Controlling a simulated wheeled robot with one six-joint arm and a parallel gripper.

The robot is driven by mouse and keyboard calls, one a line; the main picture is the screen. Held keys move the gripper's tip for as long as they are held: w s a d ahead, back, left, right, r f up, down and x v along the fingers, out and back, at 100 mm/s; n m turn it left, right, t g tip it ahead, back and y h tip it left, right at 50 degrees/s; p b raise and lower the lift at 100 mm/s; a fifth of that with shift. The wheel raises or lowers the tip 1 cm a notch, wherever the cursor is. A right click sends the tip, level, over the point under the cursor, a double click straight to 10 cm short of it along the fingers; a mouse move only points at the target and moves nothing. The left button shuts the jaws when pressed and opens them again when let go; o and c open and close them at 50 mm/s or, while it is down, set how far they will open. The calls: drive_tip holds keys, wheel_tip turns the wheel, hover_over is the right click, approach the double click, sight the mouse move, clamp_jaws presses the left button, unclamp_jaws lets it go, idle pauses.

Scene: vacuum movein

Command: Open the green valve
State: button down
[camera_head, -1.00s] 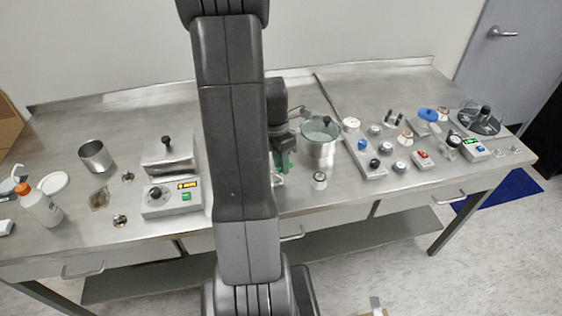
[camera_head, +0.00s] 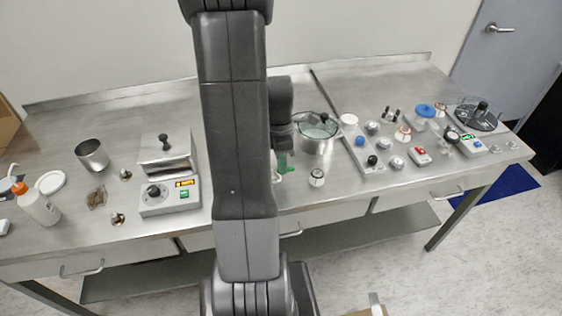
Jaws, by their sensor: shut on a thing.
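The green valve (camera_head: 282,161) stands on the steel table near the middle, mostly hidden behind my arm and wrist. A thin green part shows below the wrist, with a small green end to its right near the table top. My gripper (camera_head: 283,149) points down over the valve and is shut on its green part. The fingertips are dark and small, and I cannot tell the handle's exact angle.
A steel pot with a glass lid (camera_head: 318,133) stands close to the right of my gripper. A small white-topped knob (camera_head: 317,178) is in front of it. A hot plate device (camera_head: 170,194) is left of my arm. Several controls fill the table's right side.

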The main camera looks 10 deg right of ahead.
drive_tip(key=c, duration=1.4)
unclamp_jaws()
drive_tip(key=shift+c, duration=0.2)
wheel_tip(320, 180, up, 14)
drive_tip(key=w, duration=0.2)
drive_tip(key=shift+w+f+b, duration=0.2)
drive_tip(key=shift+w+b, duration=0.1)
drive_tip(key=shift+w, duration=0.05)
drive_tip(key=shift+f, duration=0.15)
drive_tip(key=s+f, duration=0.1)
drive_tip(key=f, duration=0.7)
drive_tip(key=s+f, duration=0.1)
drive_tip(key=f, duration=0.3)
drive_tip(key=shift+s+f+p, duration=0.3)
drive_tip(key=shift+f, duration=0.4)
drive_tip(key=shift+w+a+n, duration=0.1)
drive_tip(key=shift+w+n, duration=0.2)
drive_tip(key=shift+n, duration=0.6)
